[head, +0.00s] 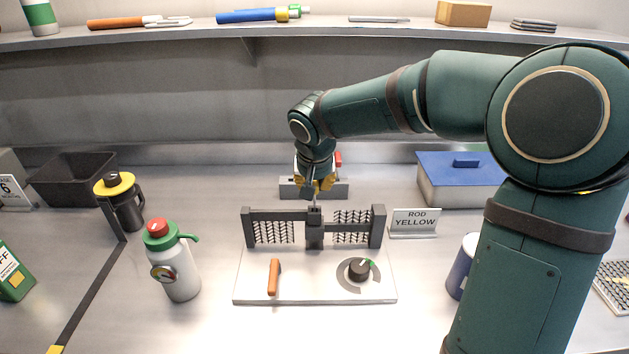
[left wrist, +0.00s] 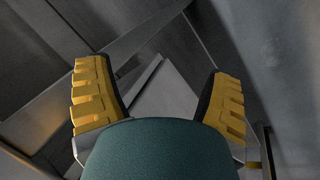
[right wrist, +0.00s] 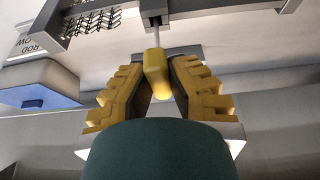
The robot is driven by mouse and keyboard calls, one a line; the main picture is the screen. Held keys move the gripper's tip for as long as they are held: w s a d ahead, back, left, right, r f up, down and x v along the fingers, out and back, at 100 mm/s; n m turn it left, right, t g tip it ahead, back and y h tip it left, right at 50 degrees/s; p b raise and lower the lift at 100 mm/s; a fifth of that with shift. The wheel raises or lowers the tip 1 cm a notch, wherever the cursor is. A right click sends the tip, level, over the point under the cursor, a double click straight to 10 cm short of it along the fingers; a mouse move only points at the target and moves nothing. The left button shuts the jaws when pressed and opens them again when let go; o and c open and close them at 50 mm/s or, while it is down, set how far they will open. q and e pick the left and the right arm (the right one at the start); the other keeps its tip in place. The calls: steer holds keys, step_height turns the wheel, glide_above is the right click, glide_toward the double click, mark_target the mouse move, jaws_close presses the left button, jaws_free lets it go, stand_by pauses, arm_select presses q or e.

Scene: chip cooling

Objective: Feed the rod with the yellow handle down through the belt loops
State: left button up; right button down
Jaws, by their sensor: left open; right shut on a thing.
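The belt fixture (head: 314,234) stands upright on a white base plate, with two dark mesh belts meeting at a grey centre block (head: 315,214). My right gripper (head: 316,188) is over the back of this block. In the right wrist view it is shut on the yellow handle (right wrist: 156,72). The thin rod (right wrist: 155,36) runs from the handle to the grey block; its tip is hidden, so I cannot tell how deep it sits in the loops. My left gripper (left wrist: 160,88) is open and empty in the left wrist view; the head view does not show it.
A grey rack (head: 290,188) with a red handle (head: 338,159) stands behind. A "ROD YELLOW" sign (head: 414,222) and blue-lidded box (head: 462,170) are to the right. An orange lever (head: 274,278) and dial (head: 359,270) are on the plate. A white flask (head: 176,270) stands left.

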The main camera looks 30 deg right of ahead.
steer(key=shift+f+b, duration=0.65)
steer(key=shift+f, duration=0.1)
steer(key=c, duration=1)
jaws_free()
steer(key=v, duration=1.2)
